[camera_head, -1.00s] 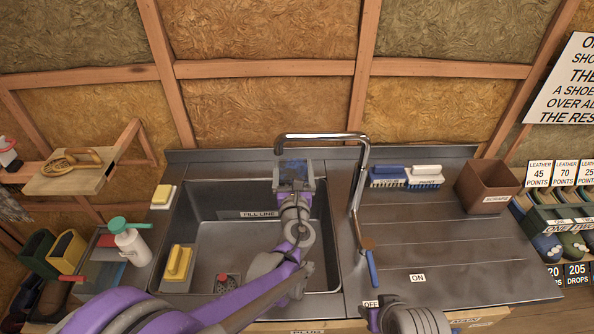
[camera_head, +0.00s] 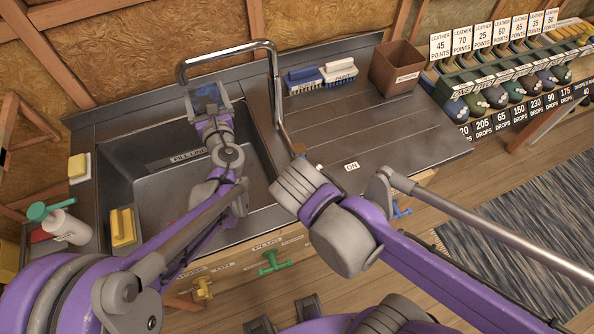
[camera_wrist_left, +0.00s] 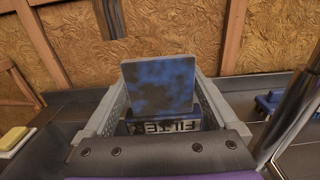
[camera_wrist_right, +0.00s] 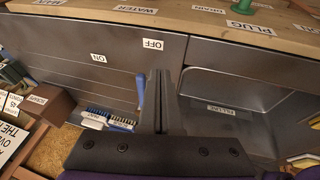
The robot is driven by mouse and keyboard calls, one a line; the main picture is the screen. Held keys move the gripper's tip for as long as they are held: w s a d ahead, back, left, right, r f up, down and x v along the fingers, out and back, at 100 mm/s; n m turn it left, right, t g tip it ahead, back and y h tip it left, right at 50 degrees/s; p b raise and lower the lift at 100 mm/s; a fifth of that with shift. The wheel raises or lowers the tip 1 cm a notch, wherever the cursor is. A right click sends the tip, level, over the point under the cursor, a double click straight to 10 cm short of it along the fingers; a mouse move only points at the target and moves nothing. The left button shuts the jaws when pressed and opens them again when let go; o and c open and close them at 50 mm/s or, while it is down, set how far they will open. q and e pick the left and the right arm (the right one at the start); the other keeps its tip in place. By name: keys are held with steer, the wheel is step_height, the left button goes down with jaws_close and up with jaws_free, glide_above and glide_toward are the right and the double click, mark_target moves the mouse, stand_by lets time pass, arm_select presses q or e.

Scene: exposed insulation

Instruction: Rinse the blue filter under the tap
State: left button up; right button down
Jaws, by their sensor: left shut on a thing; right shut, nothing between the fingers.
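The blue filter (camera_head: 207,97) is held upright over the back of the sink by my left gripper (camera_head: 208,106). In the left wrist view the filter (camera_wrist_left: 160,85) has dark smudges, and my gripper's fingers close on its two sides. The chrome tap (camera_head: 276,85) arches over the sink, its spout end close to the filter. No water shows. My right gripper (camera_wrist_right: 161,92) is shut and empty, beside the tap's blue lever (camera_wrist_right: 141,90) in the right wrist view; I cannot tell whether they touch. My right arm hides both in the head view.
The sink (camera_head: 160,190) has a yellow sponge block (camera_head: 122,227) at its front left. Blue and white brushes (camera_head: 320,74) and a brown bin (camera_head: 397,68) stand behind the draining board. An ON label (camera_head: 352,166) is on the counter. The right of the board is clear.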

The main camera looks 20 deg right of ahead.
steer(key=w+a+r+m+h, duration=0.1)
steer(key=w+a+r+h, duration=0.2)
steer(key=a+r, duration=0.15)
steer(key=shift+t, duration=0.4)
steer(key=x, duration=0.6)
steer(key=d+x, duration=0.1)
steer(key=x, duration=0.2)
steer(key=shift+w+d+r, duration=0.2)
steer(key=shift+s+d+n+t, duration=0.25)
steer(key=shift+d+n+t, duration=0.05)
steer(key=shift+d+n, duration=0.3)
steer(key=shift+s+d, duration=0.1)
steer(key=shift+d, duration=0.3)
